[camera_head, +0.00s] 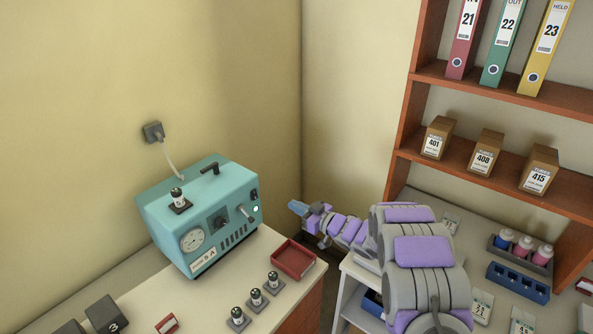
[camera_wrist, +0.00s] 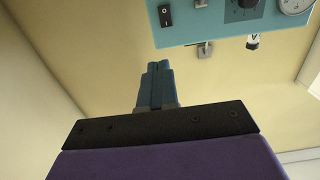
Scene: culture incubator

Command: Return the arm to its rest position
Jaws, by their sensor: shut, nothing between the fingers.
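My purple and grey arm reaches in from the lower right of the head view. My gripper (camera_head: 294,207) is at its far end, in the air to the right of the teal incubator and apart from it. In the wrist view my gripper (camera_wrist: 154,70) has its two blue fingers together with nothing between them. The teal incubator (camera_head: 211,228) stands on the left bench, with a gauge, a dial and a small vial (camera_head: 177,196) on top. Part of the incubator (camera_wrist: 215,22) shows upside down at the top of the wrist view.
A red tray (camera_head: 293,262) and several vials on dark bases sit on the left bench. A wooden shelf (camera_head: 497,86) with binders and boxes rises at the right. Below it, a bench holds a blue rack (camera_head: 517,283) and a bottle holder. A wall plug (camera_head: 153,131) feeds the incubator's cable.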

